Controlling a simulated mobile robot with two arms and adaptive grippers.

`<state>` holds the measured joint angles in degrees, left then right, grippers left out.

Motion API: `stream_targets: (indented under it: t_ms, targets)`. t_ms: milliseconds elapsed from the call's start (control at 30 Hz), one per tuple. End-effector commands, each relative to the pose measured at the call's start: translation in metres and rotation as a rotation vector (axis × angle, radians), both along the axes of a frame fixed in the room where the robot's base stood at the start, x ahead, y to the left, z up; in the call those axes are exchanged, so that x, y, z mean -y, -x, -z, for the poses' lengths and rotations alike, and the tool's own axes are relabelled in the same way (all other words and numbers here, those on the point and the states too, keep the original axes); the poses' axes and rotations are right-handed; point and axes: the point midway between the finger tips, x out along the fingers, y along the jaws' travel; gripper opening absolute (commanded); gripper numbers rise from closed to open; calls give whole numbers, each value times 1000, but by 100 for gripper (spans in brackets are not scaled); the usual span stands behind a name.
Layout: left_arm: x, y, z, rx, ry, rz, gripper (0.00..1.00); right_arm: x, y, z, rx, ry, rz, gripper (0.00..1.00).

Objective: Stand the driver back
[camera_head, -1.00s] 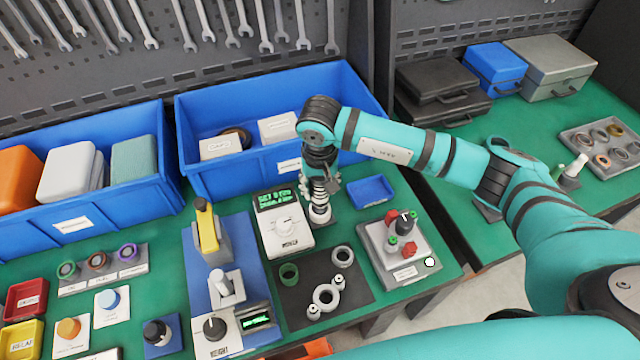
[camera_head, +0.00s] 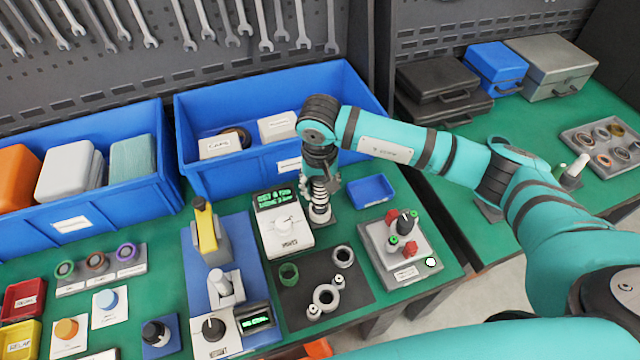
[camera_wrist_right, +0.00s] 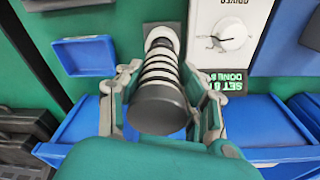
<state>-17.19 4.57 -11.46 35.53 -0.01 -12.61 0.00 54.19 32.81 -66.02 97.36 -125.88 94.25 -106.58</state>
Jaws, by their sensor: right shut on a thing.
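The driver, a cylinder with black and white bands and a dark grey end cap, is in my right gripper (camera_head: 320,187). The driver shows in the right wrist view (camera_wrist_right: 160,80), with a finger of the right gripper (camera_wrist_right: 161,72) on each side. In the head view the driver (camera_head: 319,203) is upright, its lower end at a small stand (camera_head: 321,219) right of the white unit with dial and green screen (camera_head: 286,233). Whether it is fully seated there is hard to tell. My left gripper is not in view.
A blue tray (camera_head: 371,189) lies just right of the driver. A large blue bin (camera_head: 240,160) stands close behind. A grey fixture (camera_head: 397,252) with red and green parts is front right. A black mat (camera_head: 325,275) with rings lies in front.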

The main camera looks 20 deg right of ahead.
Motion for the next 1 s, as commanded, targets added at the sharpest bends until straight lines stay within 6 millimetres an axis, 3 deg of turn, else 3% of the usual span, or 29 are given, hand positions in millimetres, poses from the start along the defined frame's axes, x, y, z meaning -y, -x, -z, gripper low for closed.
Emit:
stream_targets:
  t_ms: [733, 767, 933, 1000]
  targets:
    - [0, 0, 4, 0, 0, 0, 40, 0, 0, 0, 1, -1, 1, 0]
    - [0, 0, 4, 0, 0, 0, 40, 0, 0, 0, 1, -1, 1, 41]
    - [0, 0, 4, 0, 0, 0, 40, 0, 0, 0, 1, -1, 1, 64]
    - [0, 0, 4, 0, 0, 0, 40, 0, 0, 0, 0, 0, 0, 65]
